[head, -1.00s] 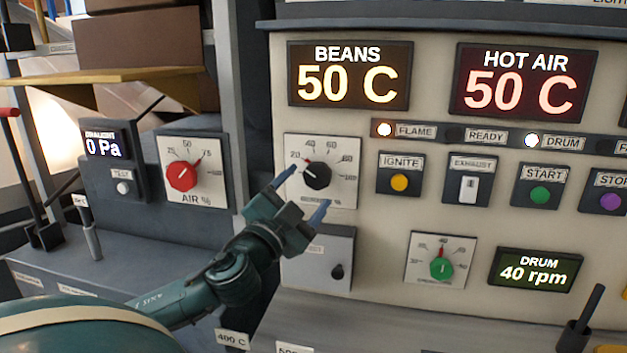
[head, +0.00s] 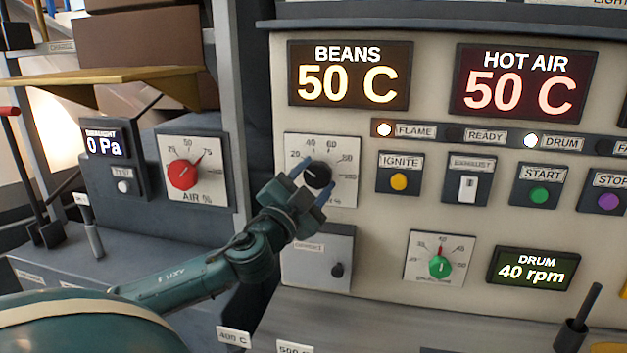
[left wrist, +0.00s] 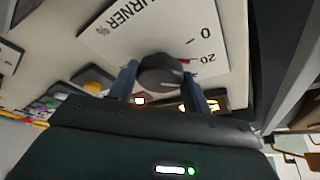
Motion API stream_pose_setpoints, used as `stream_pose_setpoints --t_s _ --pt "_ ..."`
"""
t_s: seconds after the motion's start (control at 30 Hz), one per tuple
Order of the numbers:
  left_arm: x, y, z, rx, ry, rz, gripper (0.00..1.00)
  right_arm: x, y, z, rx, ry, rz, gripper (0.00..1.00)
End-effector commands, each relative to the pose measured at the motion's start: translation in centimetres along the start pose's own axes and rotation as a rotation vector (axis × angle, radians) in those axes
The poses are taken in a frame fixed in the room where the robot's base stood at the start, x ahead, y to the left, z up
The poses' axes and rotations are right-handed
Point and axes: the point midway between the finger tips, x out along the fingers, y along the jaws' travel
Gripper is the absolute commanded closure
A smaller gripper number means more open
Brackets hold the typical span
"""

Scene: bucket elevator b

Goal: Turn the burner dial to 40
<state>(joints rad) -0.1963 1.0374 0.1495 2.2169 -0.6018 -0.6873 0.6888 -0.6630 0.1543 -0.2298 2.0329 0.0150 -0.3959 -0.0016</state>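The burner dial (head: 317,175) is a round black knob with a red pointer on a white plate marked from 0 to 100. Its pointer stands near 20, which also shows in the left wrist view, where the knob (left wrist: 162,73) sits between my fingers. My left gripper (head: 315,177) has one blue finger on each side of the knob. In the left wrist view the fingers lie right against its sides, with no clear gap. The fingers and hand hide the lower part of the plate. My right gripper is in neither view.
A red air dial (head: 183,174) is on the box to the left. A green dial (head: 439,266), the ignite button (head: 399,181) and the exhaust switch (head: 468,188) lie to the right.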

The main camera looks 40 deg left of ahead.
Motion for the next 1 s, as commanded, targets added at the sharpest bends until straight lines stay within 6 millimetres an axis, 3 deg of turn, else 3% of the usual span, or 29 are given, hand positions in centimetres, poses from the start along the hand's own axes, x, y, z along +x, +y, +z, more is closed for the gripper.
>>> stream_pose_setpoints --t_s 0.23,0.57,1.0 --pt "0.0 0.0 0.0 -0.001 0.0 0.001 0.74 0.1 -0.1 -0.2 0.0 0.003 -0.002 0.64" --pt "0.1 -0.2 -0.1 0.053 -0.001 0.024 0.74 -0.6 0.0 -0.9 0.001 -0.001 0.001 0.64" --pt "0.0 -0.3 -0.2 0.338 0.002 0.143 0.74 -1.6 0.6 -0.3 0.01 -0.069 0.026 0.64"
